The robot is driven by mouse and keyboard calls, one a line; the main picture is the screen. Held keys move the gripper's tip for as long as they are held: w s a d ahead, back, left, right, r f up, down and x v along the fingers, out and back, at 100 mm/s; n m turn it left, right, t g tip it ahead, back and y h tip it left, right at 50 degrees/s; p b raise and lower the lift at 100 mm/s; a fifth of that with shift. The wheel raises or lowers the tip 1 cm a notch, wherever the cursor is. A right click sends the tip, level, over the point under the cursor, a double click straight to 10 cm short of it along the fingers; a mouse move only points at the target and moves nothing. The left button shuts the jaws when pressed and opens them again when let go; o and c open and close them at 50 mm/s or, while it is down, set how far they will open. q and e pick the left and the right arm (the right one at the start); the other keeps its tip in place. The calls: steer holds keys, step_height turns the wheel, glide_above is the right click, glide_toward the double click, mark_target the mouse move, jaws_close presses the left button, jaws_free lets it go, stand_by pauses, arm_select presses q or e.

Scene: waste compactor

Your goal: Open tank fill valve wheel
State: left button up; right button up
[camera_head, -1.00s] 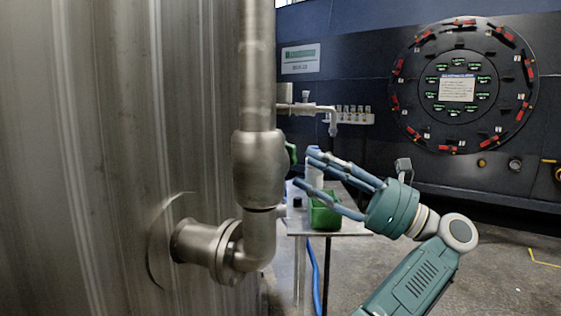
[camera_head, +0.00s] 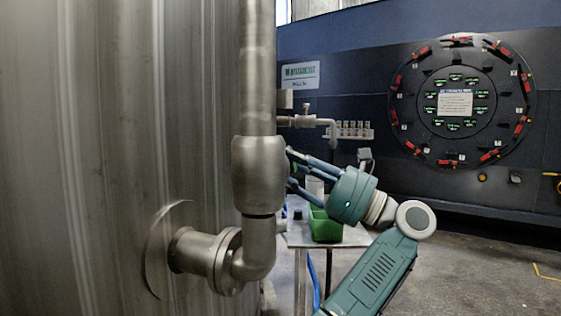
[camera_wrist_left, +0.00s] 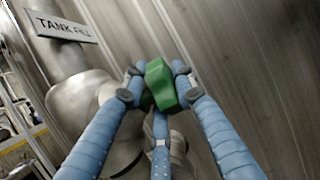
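The green tank fill valve wheel (camera_wrist_left: 160,86) sits between the fingertips of my left gripper (camera_wrist_left: 157,92) in the left wrist view. One finger is on each side of it and a third is below. I cannot tell whether they touch it. In the head view my left gripper (camera_head: 290,168) reaches the right side of the valve body (camera_head: 259,172), fingers spread. There the wheel is mostly hidden behind the fingers and the pipe. A "TANK FILL" plate (camera_wrist_left: 62,26) shows on the pipe in the left wrist view. My right gripper is not in view.
The large steel tank (camera_head: 90,150) fills the left, with a flanged pipe (camera_head: 205,256) joining it. A table (camera_head: 350,236) with a green bin (camera_head: 326,226) stands behind my forearm. A dark wall with a round panel (camera_head: 462,102) is at the back. Floor is open at lower right.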

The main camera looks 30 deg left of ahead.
arm_select(q)
steer(key=shift+r, duration=0.1)
steer(key=shift+c, duration=1.2)
steer(key=shift+y, duration=0.3)
